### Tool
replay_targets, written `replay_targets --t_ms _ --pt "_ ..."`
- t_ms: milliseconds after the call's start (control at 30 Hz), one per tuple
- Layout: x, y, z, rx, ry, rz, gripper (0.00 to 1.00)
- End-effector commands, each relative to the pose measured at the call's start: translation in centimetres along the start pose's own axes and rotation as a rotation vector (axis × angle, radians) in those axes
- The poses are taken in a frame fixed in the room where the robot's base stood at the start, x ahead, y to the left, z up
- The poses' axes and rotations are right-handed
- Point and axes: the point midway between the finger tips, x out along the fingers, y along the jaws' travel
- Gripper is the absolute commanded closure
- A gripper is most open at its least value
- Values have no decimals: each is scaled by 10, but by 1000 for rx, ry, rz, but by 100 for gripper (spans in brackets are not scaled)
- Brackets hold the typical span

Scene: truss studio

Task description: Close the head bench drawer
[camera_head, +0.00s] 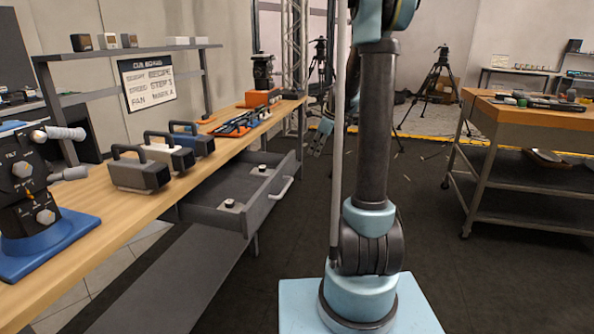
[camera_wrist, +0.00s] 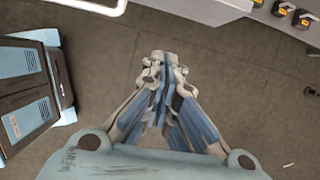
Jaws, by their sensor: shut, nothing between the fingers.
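The grey head bench drawer (camera_head: 213,216) is pulled out from under the wooden bench top in the head view. Small round items lie inside it. Its pale handle (camera_head: 281,188) is on the front panel, facing right. My gripper (camera_head: 318,140) shows beyond and above the drawer, partly hidden behind my own arm. In the wrist view my gripper (camera_wrist: 165,68) is shut with nothing between its fingers, above the dark floor. A pale bar, perhaps the drawer handle, crosses the top of the wrist view (camera_wrist: 100,5), apart from the fingertips.
The wooden bench (camera_head: 107,215) carries several grey and blue handled blocks and a black device on a blue base (camera_head: 48,245). A wheeled wooden cart (camera_head: 540,115) stands at right. Tripods (camera_head: 437,75) stand at the back.

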Motion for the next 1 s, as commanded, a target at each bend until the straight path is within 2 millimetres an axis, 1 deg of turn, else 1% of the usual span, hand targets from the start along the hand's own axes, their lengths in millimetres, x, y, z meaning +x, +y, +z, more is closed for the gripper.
replay_targets --t_ms 100,267,367,600,833,900,1000 --pt "5 -7 1 34 -5 2 100" --pt "17 -9 1 43 -7 3 100" --pt "31 -9 1 42 -7 3 100" --pt "72 -9 2 40 -7 3 100" --pt "109 -8 2 39 -7 3 100" --pt "110 -8 14 38 -7 4 100" --pt "115 -8 26 38 -6 4 100"
